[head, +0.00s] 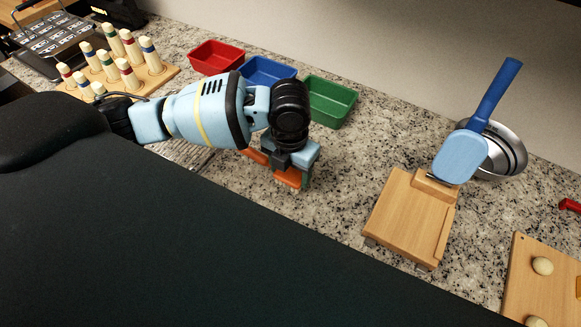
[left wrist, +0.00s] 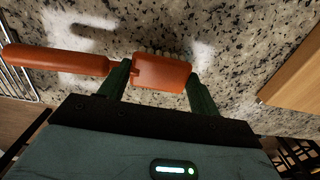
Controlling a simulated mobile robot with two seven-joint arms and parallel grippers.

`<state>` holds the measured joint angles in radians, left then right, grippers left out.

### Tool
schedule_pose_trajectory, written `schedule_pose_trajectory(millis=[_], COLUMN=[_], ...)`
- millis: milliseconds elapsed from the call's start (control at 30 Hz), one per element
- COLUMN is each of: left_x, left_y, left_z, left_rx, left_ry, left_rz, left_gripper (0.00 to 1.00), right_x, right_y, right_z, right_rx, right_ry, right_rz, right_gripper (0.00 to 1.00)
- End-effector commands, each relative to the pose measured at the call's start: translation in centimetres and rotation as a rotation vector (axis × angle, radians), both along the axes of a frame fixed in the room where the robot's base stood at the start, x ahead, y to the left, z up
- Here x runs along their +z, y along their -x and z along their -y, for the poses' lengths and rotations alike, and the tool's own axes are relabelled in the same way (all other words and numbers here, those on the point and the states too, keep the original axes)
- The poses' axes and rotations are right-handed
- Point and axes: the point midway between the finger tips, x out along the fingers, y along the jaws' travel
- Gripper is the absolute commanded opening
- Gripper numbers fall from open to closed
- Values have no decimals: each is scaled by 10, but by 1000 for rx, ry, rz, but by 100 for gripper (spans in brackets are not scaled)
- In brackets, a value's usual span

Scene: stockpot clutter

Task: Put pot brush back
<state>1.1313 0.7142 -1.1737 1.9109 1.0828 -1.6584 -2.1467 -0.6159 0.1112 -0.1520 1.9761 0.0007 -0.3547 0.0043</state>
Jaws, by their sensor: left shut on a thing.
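The pot brush is orange, with a rounded handle (left wrist: 58,61) and a block head (left wrist: 162,72) with pale bristles facing the counter. My left gripper (head: 291,170) is shut on the brush head; its two dark green fingers stand on either side of the head in the left wrist view. The handle sticks out to the left there. In the head view the brush head (head: 287,178) shows below the gripper, just above or at the counter; I cannot tell whether it touches. My right gripper is not in view.
Red (head: 216,57), blue (head: 266,72) and green (head: 329,101) trays stand behind the gripper. A wooden stand (head: 404,216), a blue paddle (head: 461,157) and a steel bowl (head: 509,158) are to the right. A peg board (head: 155,83) is at left. Speckled counter (head: 345,170) is clear between gripper and stand.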

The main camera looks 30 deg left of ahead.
Motion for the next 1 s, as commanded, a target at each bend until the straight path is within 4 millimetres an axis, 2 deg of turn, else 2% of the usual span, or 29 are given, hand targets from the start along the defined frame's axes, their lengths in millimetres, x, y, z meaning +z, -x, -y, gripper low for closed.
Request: schedule_pose_trajectory(millis=[900, 933, 1000], left_x=[-14, -14, -14], left_y=[0, 0, 0], left_z=[0, 0, 0], left_rx=[0, 0, 0], left_ry=[0, 0, 0], left_rz=[-2, -2, -1], left_gripper=[36, 64, 73], right_x=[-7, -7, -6], right_y=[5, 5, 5], right_z=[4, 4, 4], right_rx=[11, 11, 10], right_ry=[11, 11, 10], right_rz=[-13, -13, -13], right_gripper=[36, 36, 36])
